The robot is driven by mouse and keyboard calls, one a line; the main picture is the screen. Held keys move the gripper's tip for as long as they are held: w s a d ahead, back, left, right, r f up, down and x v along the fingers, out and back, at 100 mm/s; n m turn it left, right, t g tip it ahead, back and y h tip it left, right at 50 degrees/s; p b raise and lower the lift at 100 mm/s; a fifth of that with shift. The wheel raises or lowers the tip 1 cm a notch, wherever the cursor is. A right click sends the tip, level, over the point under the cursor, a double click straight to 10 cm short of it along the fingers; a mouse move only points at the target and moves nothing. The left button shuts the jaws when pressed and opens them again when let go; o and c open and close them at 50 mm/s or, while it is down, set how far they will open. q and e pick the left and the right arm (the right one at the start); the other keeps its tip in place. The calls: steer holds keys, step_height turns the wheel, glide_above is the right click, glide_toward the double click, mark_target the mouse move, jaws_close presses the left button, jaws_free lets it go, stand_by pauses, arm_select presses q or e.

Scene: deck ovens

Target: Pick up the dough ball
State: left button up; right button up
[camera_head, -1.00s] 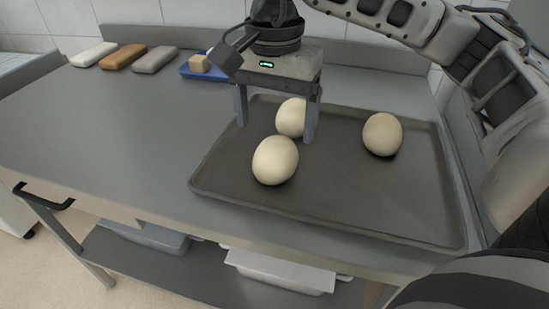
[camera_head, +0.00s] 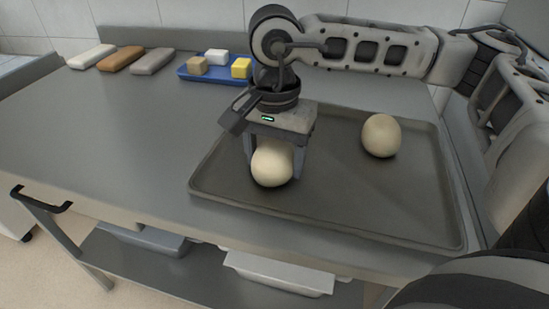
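Pale, round dough balls sit on a dark baking tray (camera_head: 350,207). One dough ball (camera_head: 272,168) is near the tray's front left, and another dough ball (camera_head: 381,135) stands apart at the right. My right gripper (camera_head: 274,170) points down over the front left ball, with a finger on either side of it. The fingers look open, and I cannot tell whether they touch the ball. The ball behind it, seen earlier, is now hidden by the gripper. My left gripper is not in view.
A blue tray (camera_head: 212,77) with small white, yellow and tan blocks stands at the back. White, brown and grey loaf-shaped pieces (camera_head: 122,58) lie at the back left. The left of the grey counter (camera_head: 120,130) is clear. Bins (camera_head: 277,272) sit on the shelf below.

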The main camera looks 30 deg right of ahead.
steer(key=c, duration=0.6)
steer(key=shift+o, duration=0.2)
steer(key=shift+r, duration=0.1)
steer(key=shift+r, duration=0.6)
steer(key=s+a+r, duration=0.2)
steer(key=s+r, duration=0.9)
steer(key=s, duration=0.2)
steer(key=shift+s+a+r, duration=0.3)
steer(key=shift+s+a, duration=0.05)
steer(key=shift+s, duration=0.05)
